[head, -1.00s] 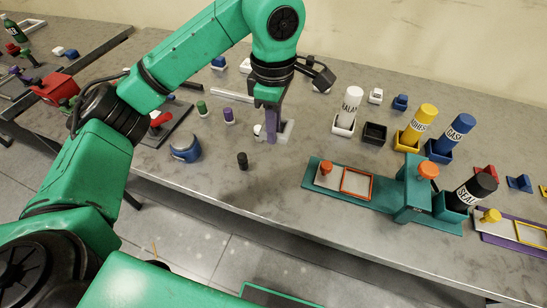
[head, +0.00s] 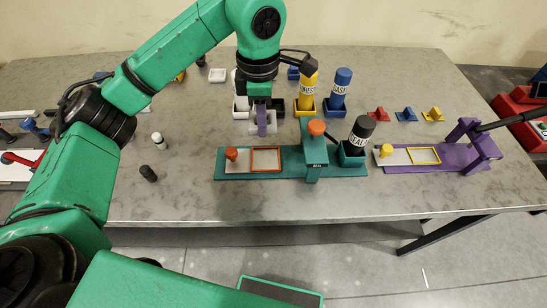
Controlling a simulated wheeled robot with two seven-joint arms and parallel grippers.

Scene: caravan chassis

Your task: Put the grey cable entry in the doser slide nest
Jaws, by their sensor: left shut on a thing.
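My left gripper (head: 262,131) points down over the table, just behind the teal doser (head: 230,176). It is shut on a light grey block, which I take as the grey cable entry (head: 274,126); the fingers partly hide it. Its exact height above the table is hard to tell. The doser's slide carries an orange-rimmed square nest (head: 266,148), which looks empty, in front of the gripper. An orange knob (head: 231,154) stands left of the nest and a teal bridge (head: 315,152) right of it. My right gripper is not in view.
A black bottle (head: 361,135) stands at the doser's right end. Yellow (head: 308,86) and blue (head: 339,90) bottles stand in holders behind. A purple fixture (head: 460,157) with a yellow-rimmed nest is at the right. Small dark (head: 148,174) and white (head: 159,141) pieces stand at the left.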

